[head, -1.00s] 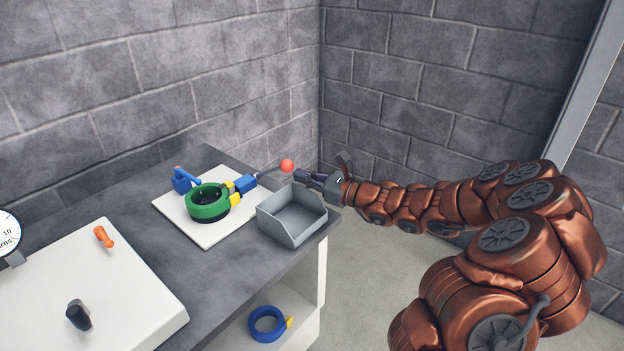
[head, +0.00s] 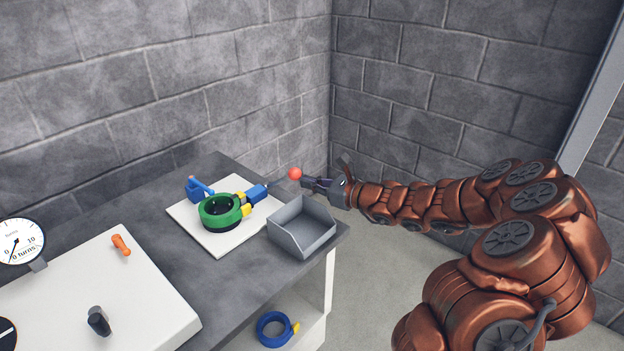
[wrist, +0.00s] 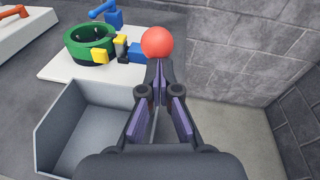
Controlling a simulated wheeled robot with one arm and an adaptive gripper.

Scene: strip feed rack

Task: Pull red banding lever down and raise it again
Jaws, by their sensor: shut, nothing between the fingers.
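The red ball knob of the lever (head: 295,173) is at the right of a blue block (head: 257,191) on a white plate (head: 228,246). In the wrist view the knob (wrist: 157,42) is straight ahead of the fingertips. My gripper (head: 304,181) is shut and empty, its tips at the right side of the knob. In the wrist view my gripper (wrist: 160,72) overlaps the knob's lower edge. I cannot tell whether they touch. The lever's rod is hard to make out now.
A grey open bin (head: 302,236) stands just below my gripper at the bench's right end. A green ring (head: 221,210) and a blue-handled part (head: 199,189) sit on the plate. A blue ring (head: 273,329) lies on the lower shelf. Block walls close the corner behind.

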